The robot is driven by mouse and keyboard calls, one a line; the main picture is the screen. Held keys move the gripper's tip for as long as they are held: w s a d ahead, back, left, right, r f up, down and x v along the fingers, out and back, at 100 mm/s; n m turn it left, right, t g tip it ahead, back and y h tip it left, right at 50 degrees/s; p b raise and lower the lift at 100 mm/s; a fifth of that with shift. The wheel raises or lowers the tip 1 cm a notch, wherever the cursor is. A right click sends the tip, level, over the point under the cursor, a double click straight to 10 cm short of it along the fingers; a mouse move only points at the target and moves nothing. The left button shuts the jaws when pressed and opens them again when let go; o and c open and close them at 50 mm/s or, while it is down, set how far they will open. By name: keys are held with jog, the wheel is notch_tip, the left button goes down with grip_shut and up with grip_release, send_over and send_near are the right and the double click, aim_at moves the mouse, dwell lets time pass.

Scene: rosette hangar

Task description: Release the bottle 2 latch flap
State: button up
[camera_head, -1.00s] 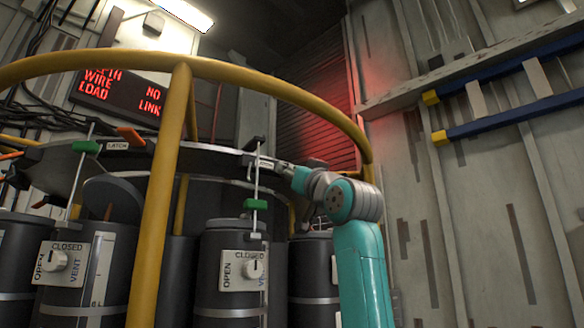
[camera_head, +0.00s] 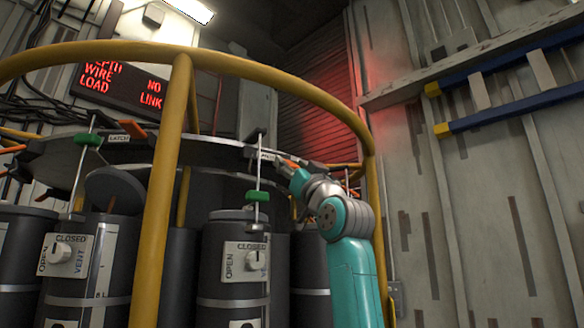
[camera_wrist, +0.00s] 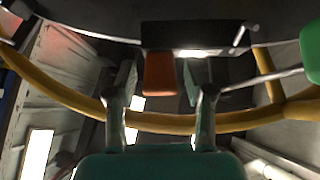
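An orange latch flap (camera_wrist: 160,73) hangs from a dark block at the ring's edge in the wrist view. My gripper (camera_wrist: 161,84) is open, with one finger on each side of the flap and a visible gap to each. In the head view my gripper (camera_head: 284,173) is at the rim of the dark ring plate (camera_head: 200,147), with the orange flap (camera_head: 290,163) at its tip. A dark bottle (camera_head: 232,285) with a white OPEN/CLOSED vent plate (camera_head: 247,262) stands below and to the left. No bottle number is legible.
A yellow guard rail (camera_head: 180,62) curves around the ring, and also crosses behind my fingers in the wrist view (camera_wrist: 165,123). A rod with a green grip (camera_head: 258,197) stands just left of my gripper. Another orange flap (camera_head: 131,129) is farther left. A red display (camera_head: 118,86) reads NO LINK.

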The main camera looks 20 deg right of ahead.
jog(key=shift+f, duration=0.1)
jog(key=v, duration=1.2)
dwell(0.4)
